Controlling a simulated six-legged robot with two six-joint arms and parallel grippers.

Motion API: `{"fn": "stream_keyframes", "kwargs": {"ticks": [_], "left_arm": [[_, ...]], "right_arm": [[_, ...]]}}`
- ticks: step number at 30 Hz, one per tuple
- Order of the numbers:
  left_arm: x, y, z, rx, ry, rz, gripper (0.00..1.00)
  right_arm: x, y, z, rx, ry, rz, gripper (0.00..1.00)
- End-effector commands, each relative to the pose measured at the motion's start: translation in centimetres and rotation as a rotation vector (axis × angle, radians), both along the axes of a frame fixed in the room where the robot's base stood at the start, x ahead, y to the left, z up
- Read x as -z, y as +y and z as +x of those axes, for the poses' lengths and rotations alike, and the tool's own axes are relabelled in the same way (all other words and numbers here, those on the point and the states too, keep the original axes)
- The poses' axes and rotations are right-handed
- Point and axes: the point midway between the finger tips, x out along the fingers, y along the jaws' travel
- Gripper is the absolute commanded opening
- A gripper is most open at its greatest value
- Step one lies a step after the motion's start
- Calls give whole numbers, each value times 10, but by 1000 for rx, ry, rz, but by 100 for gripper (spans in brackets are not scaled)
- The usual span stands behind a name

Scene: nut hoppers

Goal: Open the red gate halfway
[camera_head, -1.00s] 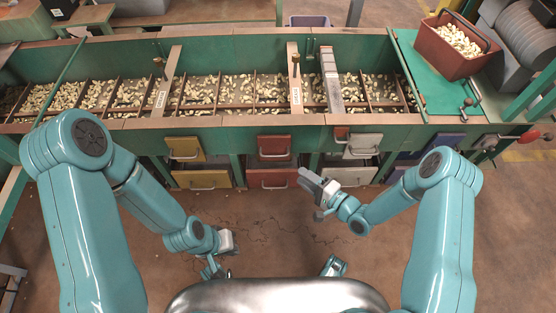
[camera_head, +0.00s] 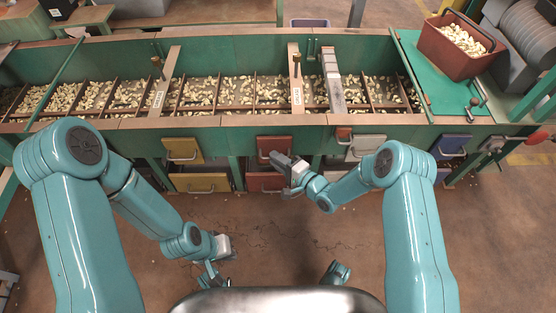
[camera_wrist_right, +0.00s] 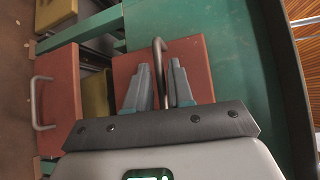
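The red gate (camera_head: 275,143) is a small red panel on the green hopper front, above a red lower bin front (camera_head: 262,182). My right gripper (camera_head: 272,157) is at its handle. In the right wrist view the red gate (camera_wrist_right: 200,60) fills the middle, and its metal bar handle (camera_wrist_right: 158,60) stands between the two grey fingers of my right gripper (camera_wrist_right: 163,85). The fingers are apart; I cannot tell whether they touch the bar. My left gripper (camera_head: 210,272) hangs low at the left, away from the hopper, its fingers too small to read.
A yellow gate (camera_head: 183,149) is to the left, a white gate (camera_head: 367,148) to the right, a blue one (camera_head: 452,146) farther right. The green hopper trough (camera_head: 230,57) with nuts runs above. A red crate (camera_head: 445,53) of nuts stands at the upper right. Floor in front is clear.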

Motion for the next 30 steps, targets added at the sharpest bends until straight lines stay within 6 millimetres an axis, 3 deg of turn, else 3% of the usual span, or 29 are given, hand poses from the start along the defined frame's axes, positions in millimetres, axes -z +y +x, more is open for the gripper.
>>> {"fn": "stream_keyframes", "kwargs": {"ticks": [8, 18, 27, 30], "left_arm": [[-2, 0, 0, 1, 1, 0, 0], [-16, -3, -3, 14, 5, -2, 0], [-15, -3, -4, 14, 6, -2, 0], [-15, -3, -3, 14, 6, -2, 0]], "right_arm": [[0, 0, -4, -1, 1, 0, 0], [0, 0, -58, -2, 4, 0, 0], [1, 0, -60, 0, 1, -1, 0], [1, 0, -60, 0, 1, -1, 36]]}}
